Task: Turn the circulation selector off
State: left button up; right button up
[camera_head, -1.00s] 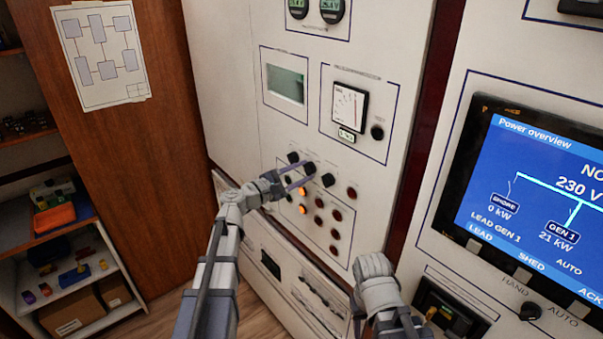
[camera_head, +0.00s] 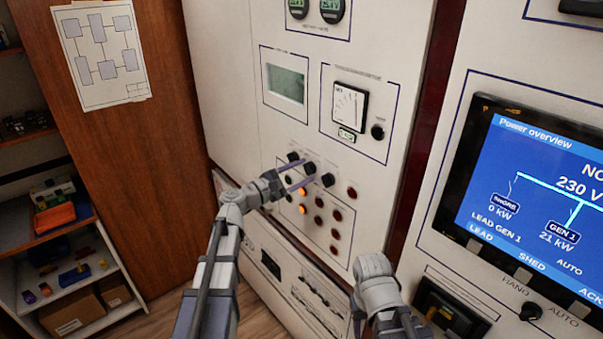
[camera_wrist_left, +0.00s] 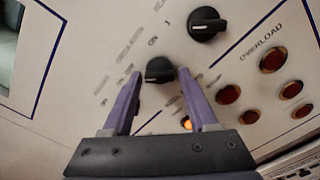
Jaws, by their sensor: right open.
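A row of black rotary knobs sits on the white panel in the head view. Their labels are too small to read there, so I cannot tell which is the circulation selector. The middle knob (camera_head: 309,168) is at the fingertips of my left gripper (camera_head: 302,178). In the left wrist view this black knob (camera_wrist_left: 160,69) lies between the two purple fingertips, with a narrow gap visible on each side; the left gripper (camera_wrist_left: 160,78) is open around it. Another black knob (camera_wrist_left: 206,23) is just beyond, up and right. My right wrist shows at the lower middle; its fingers are out of sight.
Red and lit orange lamps (camera_head: 319,202) lie below the knobs. Overload lamps (camera_wrist_left: 272,60) show at right in the wrist view. A meter (camera_head: 350,107) and a small display (camera_head: 286,83) are above. A large blue screen (camera_head: 540,190) is at right, shelves (camera_head: 75,285) at left.

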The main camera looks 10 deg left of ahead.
pick_arm(q)
jog(key=shift+o, duration=1.1)
jog(key=v, duration=0.8)
jog(key=s+d+f+m+g+y+b, duration=0.1)
jog(key=s+d+f+m+g+b, duration=0.1)
jog(key=s+d+f+m+g, duration=0.5)
jog(key=s+d+f+m+g+b, duration=0.1)
jog(key=s+d+f+m+g, duration=0.3)
jog(key=d+f, duration=0.6)
jog(key=s+a+f+m+g+y+b, duration=0.1)
jog(key=s+f+m+g+y+b, duration=0.2)
jog(key=s+f+m+y, duration=0.8)
jog(key=s+m, duration=0.1)
jog(key=s, duration=0.1)
jog(key=shift+s+f+b, duration=0.25)
jog(key=shift+s+b, duration=0.05)
jog(key=shift+b, duration=0.05)
